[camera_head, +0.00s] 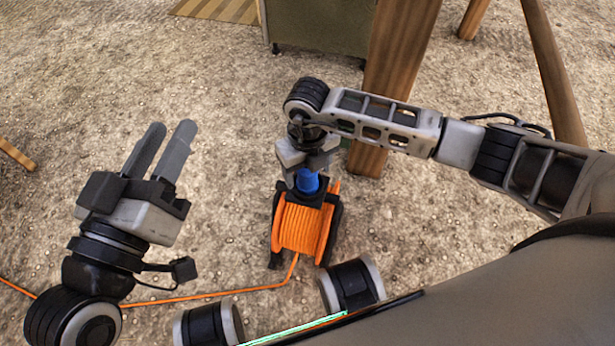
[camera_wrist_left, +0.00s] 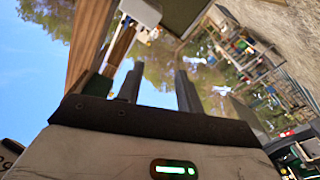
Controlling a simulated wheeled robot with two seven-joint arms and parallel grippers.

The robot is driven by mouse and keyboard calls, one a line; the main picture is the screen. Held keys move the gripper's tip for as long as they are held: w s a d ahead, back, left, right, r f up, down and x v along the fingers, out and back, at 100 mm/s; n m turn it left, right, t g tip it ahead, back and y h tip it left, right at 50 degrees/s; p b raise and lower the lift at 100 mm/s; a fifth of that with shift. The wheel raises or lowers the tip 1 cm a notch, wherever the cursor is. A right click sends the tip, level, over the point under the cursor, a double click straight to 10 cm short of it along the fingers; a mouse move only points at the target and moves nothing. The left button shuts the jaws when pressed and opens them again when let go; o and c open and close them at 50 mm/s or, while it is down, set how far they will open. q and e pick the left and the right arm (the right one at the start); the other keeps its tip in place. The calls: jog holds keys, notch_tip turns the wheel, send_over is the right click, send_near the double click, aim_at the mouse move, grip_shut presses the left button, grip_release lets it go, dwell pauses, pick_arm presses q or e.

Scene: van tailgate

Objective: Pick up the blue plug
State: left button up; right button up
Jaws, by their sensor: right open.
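The blue plug (camera_head: 307,181) sits at the top of a dark reel wound with orange cable (camera_head: 302,226), standing on the gravel in the middle of the head view. My right gripper (camera_head: 308,168) is directly above the plug and points down at it. Its fingers are mostly hidden by its own body, so I cannot see whether they touch the plug. My left gripper (camera_head: 171,127) is open and empty, well to the left of the reel and pointing away from me. Its two spread fingers also show in the left wrist view (camera_wrist_left: 158,78), with nothing between them.
Orange cable (camera_head: 205,298) trails left from the reel over the gravel. A thick wooden post (camera_head: 396,60) stands behind my right arm. A dark green box (camera_head: 320,24) is at the back. The left wrist view shows cluttered shelves (camera_wrist_left: 250,60). Gravel between my grippers is clear.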

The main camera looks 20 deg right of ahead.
jog(key=c, duration=1.1)
jog(key=shift+c, duration=0.3)
jog(key=shift+r, duration=0.15)
